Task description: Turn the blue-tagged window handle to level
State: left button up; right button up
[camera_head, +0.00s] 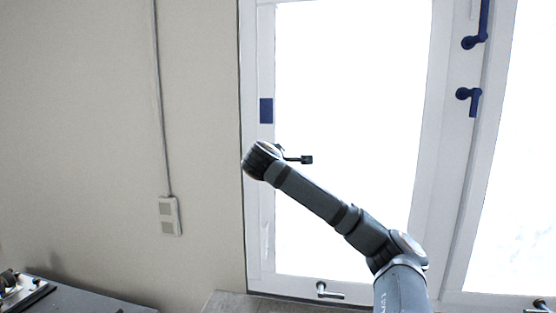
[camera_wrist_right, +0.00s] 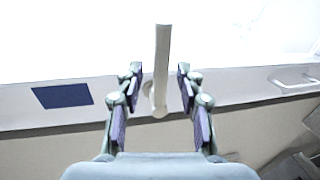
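The blue tag (camera_head: 266,110) is on the left upright of the white window frame; it also shows left of the handle in the right wrist view (camera_wrist_right: 62,95). The pale window handle (camera_wrist_right: 162,60) points up in the wrist view, from the frame out over the bright glass. My right gripper (camera_wrist_right: 160,78) is open, a finger on each side of the handle's base end, with visible gaps. In the head view my right wrist hides most of this spot; a small dark piece (camera_head: 306,159) sticks out there, and I cannot tell whether it is handle or finger. My left gripper is not in view.
Another handle (camera_head: 328,290) sits on the bottom rail of the same window. Dark blue handles (camera_head: 470,97) are on the right upright. A wall socket (camera_head: 169,215) and a dark table (camera_head: 85,300) are at the left. The wall between is clear.

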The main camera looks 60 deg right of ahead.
jog(key=v, duration=0.9)
jog(key=shift+s+a, duration=0.15)
jog(key=shift+s, duration=0.05)
jog(key=shift+s+r, duration=0.1)
